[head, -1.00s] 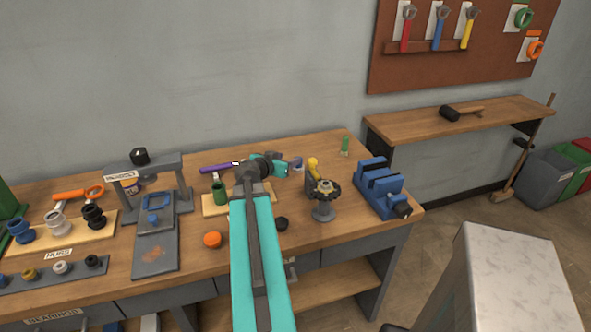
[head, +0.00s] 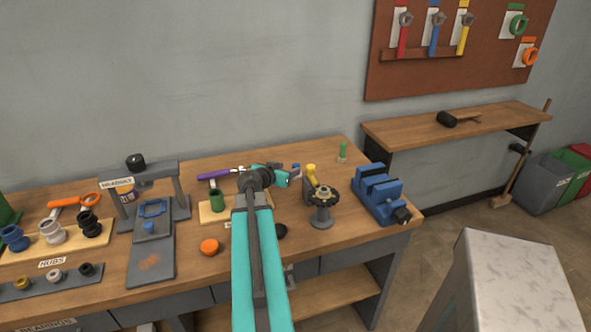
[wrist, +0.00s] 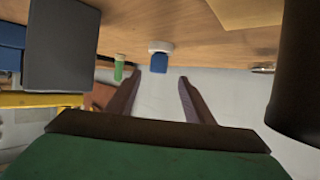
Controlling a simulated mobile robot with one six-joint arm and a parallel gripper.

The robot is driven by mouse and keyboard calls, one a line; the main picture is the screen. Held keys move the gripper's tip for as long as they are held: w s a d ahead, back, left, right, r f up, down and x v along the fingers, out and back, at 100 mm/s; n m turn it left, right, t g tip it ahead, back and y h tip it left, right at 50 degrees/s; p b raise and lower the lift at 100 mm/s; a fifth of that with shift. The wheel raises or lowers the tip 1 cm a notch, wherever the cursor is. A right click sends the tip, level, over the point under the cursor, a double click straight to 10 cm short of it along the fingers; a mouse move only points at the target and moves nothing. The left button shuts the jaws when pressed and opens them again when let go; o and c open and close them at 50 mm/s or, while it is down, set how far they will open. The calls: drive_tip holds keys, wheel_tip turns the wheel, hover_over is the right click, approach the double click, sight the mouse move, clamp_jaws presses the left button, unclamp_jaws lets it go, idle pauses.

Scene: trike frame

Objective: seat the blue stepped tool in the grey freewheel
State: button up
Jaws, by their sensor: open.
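The blue stepped tool (wrist: 159,62) stands on the wood bench on a pale round base in the wrist view, which looks upside down. It shows small and partly hidden in the head view (head: 296,168), beside my gripper. My gripper (wrist: 155,82) is open and empty. Its two dark fingers point towards the blue tool, which appears just beyond the fingertips and between their lines. The freewheel (head: 324,194), a dark toothed ring, sits on a grey stand to the right of my gripper in the head view. I cannot make it out in the wrist view.
A yellow-handled tool (head: 311,175) stands by a dark block close to the freewheel. A blue vise (head: 381,194) is at the bench's right end. A green piece (head: 343,153) stands at the back. A purple-handled tool (head: 213,175) lies left of my gripper.

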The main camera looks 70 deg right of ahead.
sight(294, 167)
drive_tip(key=shift+p+x, duration=0.85)
drive_tip(key=shift+x, duration=2.3)
drive_tip(key=shift+d, duration=0.1)
drive_tip(key=shift+p+x, duration=0.8)
drive_tip(key=shift+x, duration=0.15)
drive_tip(key=shift+p+x, duration=0.75)
drive_tip(key=shift+x, duration=0.8)
drive_tip(key=shift+s, duration=0.15)
drive_tip(key=c, duration=1.2)
drive_tip(key=shift+r, duration=0.1)
wheel_tip(294, 167, up, 10)
drive_tip(key=b, duration=0.2)
drive_tip(key=shift+b, duration=0.35)
